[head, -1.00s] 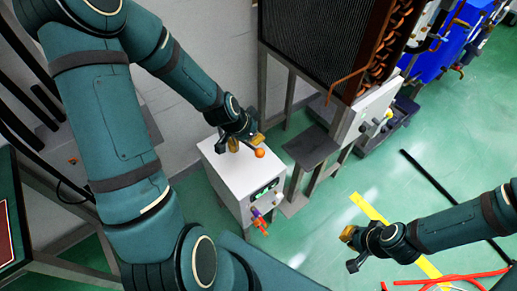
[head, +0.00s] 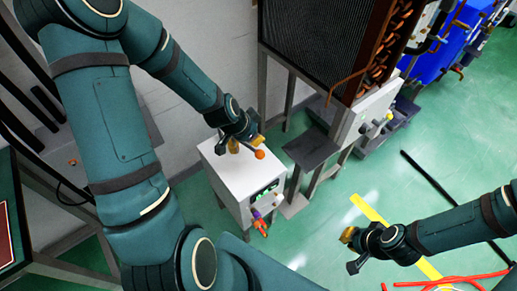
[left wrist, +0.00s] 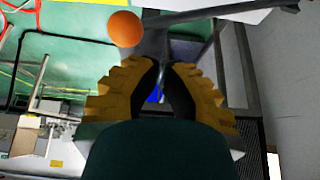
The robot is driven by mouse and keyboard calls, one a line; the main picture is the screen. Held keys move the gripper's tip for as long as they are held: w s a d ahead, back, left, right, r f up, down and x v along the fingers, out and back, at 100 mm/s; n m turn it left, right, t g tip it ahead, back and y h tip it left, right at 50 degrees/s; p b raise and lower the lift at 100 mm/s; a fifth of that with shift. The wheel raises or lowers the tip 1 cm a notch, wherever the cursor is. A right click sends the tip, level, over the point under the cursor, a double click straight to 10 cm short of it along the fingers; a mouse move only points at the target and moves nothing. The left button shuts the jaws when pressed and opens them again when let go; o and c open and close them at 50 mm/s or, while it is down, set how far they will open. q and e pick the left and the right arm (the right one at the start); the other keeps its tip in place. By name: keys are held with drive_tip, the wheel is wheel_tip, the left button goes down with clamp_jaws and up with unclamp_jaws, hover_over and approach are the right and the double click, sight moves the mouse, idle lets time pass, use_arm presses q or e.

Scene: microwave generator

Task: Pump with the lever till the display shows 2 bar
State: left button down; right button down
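The white box (head: 228,172) stands on the floor with a small dark display (head: 264,191) on its front, showing green marks too small to read. A lever with an orange ball knob (head: 259,154) is at its top. In the left wrist view the knob (left wrist: 125,28) is left of the fingertips, and a grey lever part (left wrist: 157,42) lies just beyond them. My left gripper (head: 245,142) is above the box top, its yellow-padded fingers (left wrist: 162,65) apart. Any contact with the lever is unclear. My right gripper (head: 350,250) is open and empty over the floor.
A large finned unit (head: 320,45) on a metal frame stands behind and right of the box. Coloured valve handles (head: 260,222) stick out from the box's front. Red hoses (head: 455,280) and a yellow floor stripe (head: 370,208) lie at the right. The floor in front is mostly clear.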

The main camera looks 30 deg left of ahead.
use_arm(q)
drive_tip(key=shift+f, duration=0.15)
drive_tip(key=shift+s+d+f+b, duration=0.1)
drive_tip(key=shift+d+f+b, duration=0.15)
drive_tip(key=shift+b, duration=0.25)
